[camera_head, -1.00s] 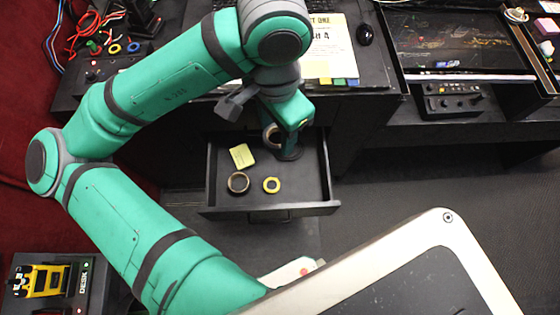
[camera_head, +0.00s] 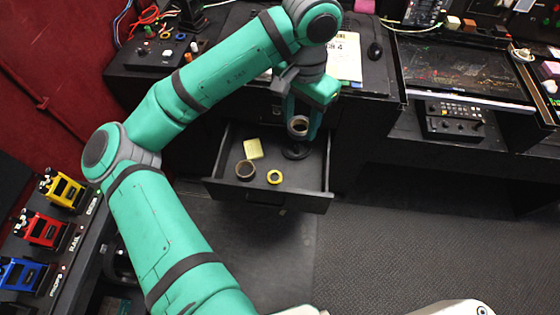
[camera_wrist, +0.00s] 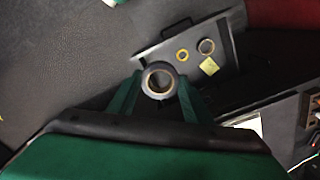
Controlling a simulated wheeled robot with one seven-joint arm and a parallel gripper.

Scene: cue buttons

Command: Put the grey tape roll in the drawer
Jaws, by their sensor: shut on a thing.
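The grey tape roll (camera_head: 290,129) is held by my gripper (camera_head: 299,122), which is shut on it. In the wrist view the roll (camera_wrist: 148,73) sits between the two green fingers (camera_wrist: 159,82), with its hole facing the camera. The drawer (camera_head: 268,198) is pulled open below the desk. In the head view my gripper and the roll overlap the drawer's back right part. The roll's exact height above the drawer floor is hard to tell.
In the drawer are a yellow note pad (camera_head: 253,149), a brown ring-shaped roll (camera_head: 244,171) and a small yellow roll (camera_head: 274,177). A dark round thing (camera_head: 296,153) shows just below the held roll. The drawer's right front floor looks clear.

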